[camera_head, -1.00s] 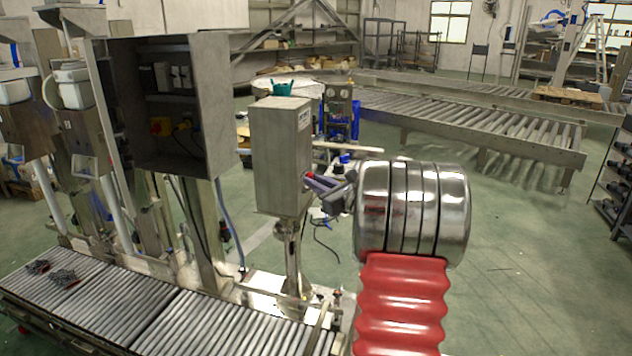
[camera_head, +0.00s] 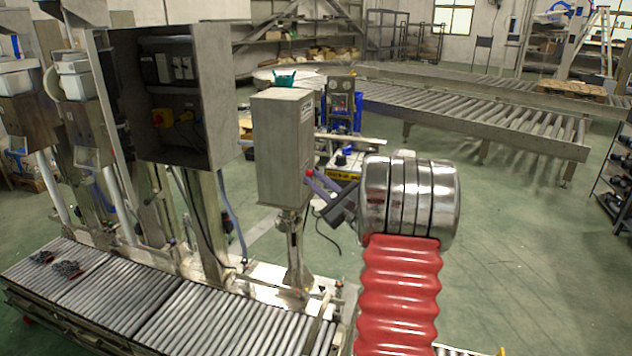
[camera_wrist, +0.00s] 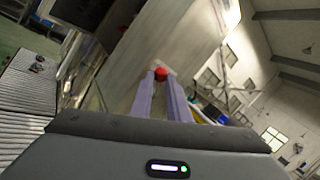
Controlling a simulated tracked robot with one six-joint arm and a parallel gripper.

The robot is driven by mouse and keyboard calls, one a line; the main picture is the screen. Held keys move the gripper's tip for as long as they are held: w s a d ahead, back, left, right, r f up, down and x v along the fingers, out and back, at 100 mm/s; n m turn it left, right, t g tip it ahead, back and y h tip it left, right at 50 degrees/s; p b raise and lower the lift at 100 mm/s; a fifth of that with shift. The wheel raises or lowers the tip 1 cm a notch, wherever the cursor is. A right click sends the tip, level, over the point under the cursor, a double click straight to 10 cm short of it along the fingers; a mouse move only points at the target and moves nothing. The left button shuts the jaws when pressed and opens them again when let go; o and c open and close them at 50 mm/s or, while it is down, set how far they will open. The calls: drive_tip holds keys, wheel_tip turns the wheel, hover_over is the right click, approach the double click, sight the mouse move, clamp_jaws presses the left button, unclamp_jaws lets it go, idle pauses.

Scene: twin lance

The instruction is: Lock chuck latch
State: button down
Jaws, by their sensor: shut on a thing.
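A small red knob (camera_wrist: 161,73), which I take to be the chuck latch, sits against the face of a grey metal box. My gripper (camera_head: 310,177) reaches the right side of that upright grey box (camera_head: 281,148) in the head view. In the wrist view, the two purple-grey fingers of my gripper (camera_wrist: 161,80) come together at the red knob and are shut on it. The rest of the latch is hidden behind the fingers or too small to make out.
The grey box stands on a metal post behind a roller conveyor (camera_head: 175,310). An open electrical cabinet (camera_head: 180,95) stands left of it. Another roller conveyor (camera_head: 470,110) runs across the back right. Green floor (camera_head: 520,230) is clear on the right.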

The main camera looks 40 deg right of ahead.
drive_tip(key=c, duration=2)
unclamp_jaws()
drive_tip(key=shift+s, duration=0.15)
drive_tip(key=v, duration=1.3)
drive_tip(key=shift+s+f, duration=0.1)
drive_tip(key=shift+s, duration=0.2)
